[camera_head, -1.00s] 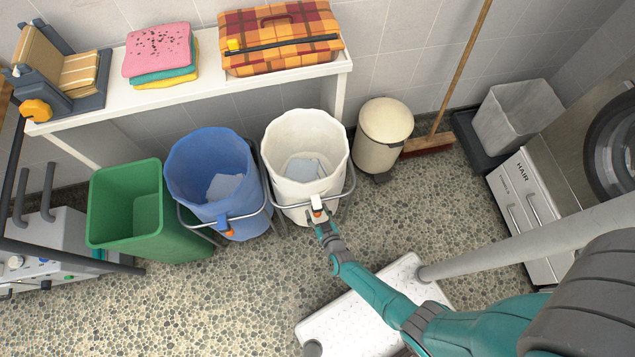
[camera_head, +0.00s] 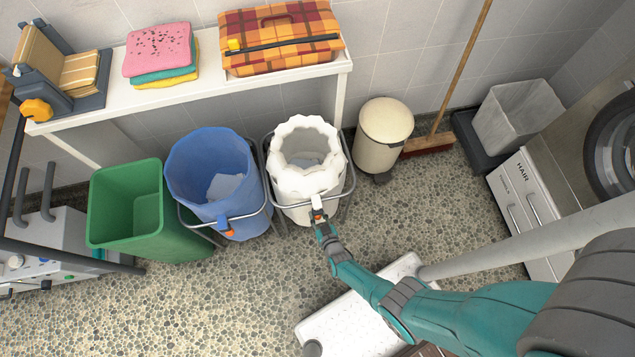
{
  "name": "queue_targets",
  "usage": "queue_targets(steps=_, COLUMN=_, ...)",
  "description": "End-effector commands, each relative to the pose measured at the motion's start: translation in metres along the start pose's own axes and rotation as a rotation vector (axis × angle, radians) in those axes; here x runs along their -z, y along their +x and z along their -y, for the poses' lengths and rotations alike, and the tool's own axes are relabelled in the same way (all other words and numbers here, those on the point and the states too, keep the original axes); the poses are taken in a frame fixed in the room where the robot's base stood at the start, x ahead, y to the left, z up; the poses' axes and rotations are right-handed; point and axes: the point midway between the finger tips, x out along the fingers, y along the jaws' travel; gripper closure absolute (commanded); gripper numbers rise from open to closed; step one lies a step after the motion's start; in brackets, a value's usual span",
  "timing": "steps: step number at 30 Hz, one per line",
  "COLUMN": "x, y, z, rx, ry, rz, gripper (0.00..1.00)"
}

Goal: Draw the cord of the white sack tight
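The white sack (camera_head: 304,184) hangs in a metal frame right of the blue sack. Its mouth is gathered into a ruffled, narrowed ring that is still open, with something greyish visible inside. A white cord lock with an orange part (camera_head: 317,204) sits at its front rim. My gripper (camera_head: 320,220) is at the cord lock, just below it, on the front side of the sack. The fingers look close together at the lock, but they are too small to tell if they are shut on it.
The blue sack (camera_head: 211,175) stands open on the left, beside a green bin (camera_head: 127,210). A cream pedal bin (camera_head: 384,130) stands close on the right. A white shelf (camera_head: 200,88) runs behind. A white perforated step (camera_head: 350,315) lies under my arm.

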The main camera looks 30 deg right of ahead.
Motion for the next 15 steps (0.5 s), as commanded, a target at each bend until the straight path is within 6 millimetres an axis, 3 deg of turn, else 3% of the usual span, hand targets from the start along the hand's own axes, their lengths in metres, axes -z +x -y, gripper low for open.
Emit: queue_targets(steps=15, x=-0.0049, y=0.0048, z=0.0001, rx=0.002, ry=0.010, rz=-0.009, gripper=1.00)
